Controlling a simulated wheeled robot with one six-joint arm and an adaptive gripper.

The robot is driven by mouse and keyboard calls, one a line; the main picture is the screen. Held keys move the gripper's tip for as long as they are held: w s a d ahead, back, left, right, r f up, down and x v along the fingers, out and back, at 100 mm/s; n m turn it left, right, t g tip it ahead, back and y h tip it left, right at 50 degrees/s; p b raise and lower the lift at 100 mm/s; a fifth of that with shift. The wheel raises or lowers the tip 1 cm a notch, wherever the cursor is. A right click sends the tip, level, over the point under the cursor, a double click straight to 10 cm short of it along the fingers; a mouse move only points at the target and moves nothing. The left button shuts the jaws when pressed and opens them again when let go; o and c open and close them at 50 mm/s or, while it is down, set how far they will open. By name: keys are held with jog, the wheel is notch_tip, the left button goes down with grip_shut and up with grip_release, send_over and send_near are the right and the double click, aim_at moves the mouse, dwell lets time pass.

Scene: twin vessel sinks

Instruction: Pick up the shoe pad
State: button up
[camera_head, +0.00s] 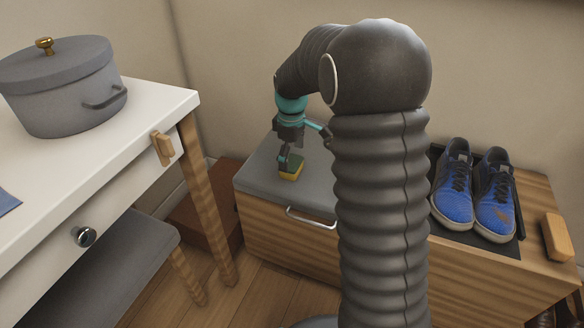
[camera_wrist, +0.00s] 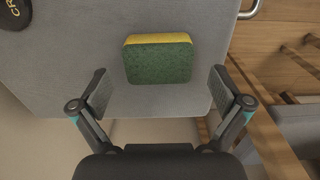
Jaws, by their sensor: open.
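A small block-shaped pad (camera_wrist: 158,62), green on its broad face and yellow along one edge, lies on the grey top of the low cabinet. It fits the name shoe pad. The pad also shows in the head view (camera_head: 292,171), partly hidden by my gripper (camera_head: 287,160). In the wrist view my gripper (camera_wrist: 158,85) is open and empty. Its two fingers stand apart, one left and one right of the pad's near part, with gaps on both sides. I cannot tell the exact height of the fingertips above the surface.
Blue shoes (camera_head: 453,190) stand on a dark mat (camera_head: 478,241) at the cabinet's right, with a wooden-backed brush (camera_head: 556,237) beyond. A round black tin (camera_wrist: 14,12) lies near the pad. A white table (camera_head: 120,145) with a grey pot (camera_head: 62,88) is at left.

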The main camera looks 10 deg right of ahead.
aim_at(292, 162)
jog(key=shift+f, duration=1.55)
jog(key=c, duration=0.7)
jog(key=shift+o, duration=0.2)
jog(key=shift+w+r, duration=0.1)
jog(key=shift+r, duration=0.05)
jog(key=shift+r, duration=0.7)
notch_tip(292, 162, up, 3)
jog(key=shift+f, duration=0.15)
jog(key=s+d+r, duration=0.6)
jog(key=s+d, duration=0.1)
jog(key=d, duration=0.2)
jog(key=shift+s+r+p, duration=0.35)
jog(key=shift+s+p, duration=0.05)
